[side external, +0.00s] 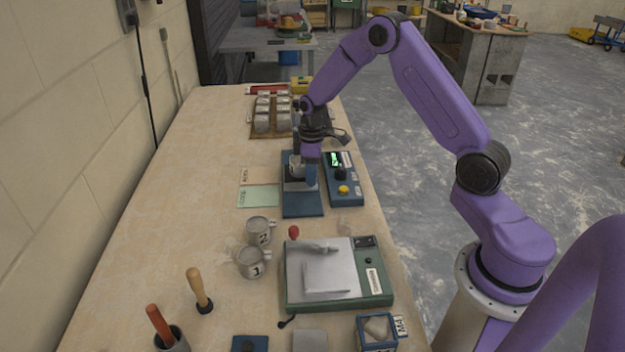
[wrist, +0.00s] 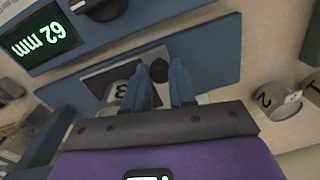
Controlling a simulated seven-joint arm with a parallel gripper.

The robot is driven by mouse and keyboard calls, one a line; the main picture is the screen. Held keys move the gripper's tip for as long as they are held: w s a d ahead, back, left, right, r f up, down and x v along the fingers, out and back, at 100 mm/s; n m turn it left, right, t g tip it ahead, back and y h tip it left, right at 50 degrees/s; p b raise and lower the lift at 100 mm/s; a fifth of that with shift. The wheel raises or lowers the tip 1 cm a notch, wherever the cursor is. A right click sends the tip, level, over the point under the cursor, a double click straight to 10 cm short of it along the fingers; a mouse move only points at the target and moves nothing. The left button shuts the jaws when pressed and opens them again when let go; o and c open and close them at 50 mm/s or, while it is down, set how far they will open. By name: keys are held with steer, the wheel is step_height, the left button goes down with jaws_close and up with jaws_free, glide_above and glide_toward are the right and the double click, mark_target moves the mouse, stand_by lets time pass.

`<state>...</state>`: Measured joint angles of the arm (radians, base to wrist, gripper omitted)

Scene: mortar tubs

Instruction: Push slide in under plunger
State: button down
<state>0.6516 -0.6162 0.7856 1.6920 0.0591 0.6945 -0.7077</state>
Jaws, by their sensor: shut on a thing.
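The tester's blue base (side external: 303,207) stands mid-bench, with a grey slide (side external: 297,186) on it. The slide also shows in the wrist view (wrist: 100,80), with a pale tub marked 3 (wrist: 120,91) on it, partly behind my fingers. The tub appears in the side view (side external: 295,168) too. My gripper (wrist: 161,78) points down at the slide, its two blue fingers shut on a black knob (wrist: 159,69) at the slide's edge. I cannot make out the plunger tip clearly.
A control box (side external: 343,180) with a green display reading 62 mm stands right of the tester. Mugs 2 (side external: 259,232) and 1 (side external: 251,263) stand nearer the camera, beside a grey-topped green device (side external: 338,275). Several tubs on a tray (side external: 268,132) stand behind.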

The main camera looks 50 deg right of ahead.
steer(key=c, duration=0.9)
jaws_free()
steer(key=shift+c, duration=0.2)
step_height(320, 180, up, 17)
steer(key=shift+w+d+r, duration=0.2)
steer(key=shift+w+d, duration=0.05)
steer(key=shift+d, duration=0.15)
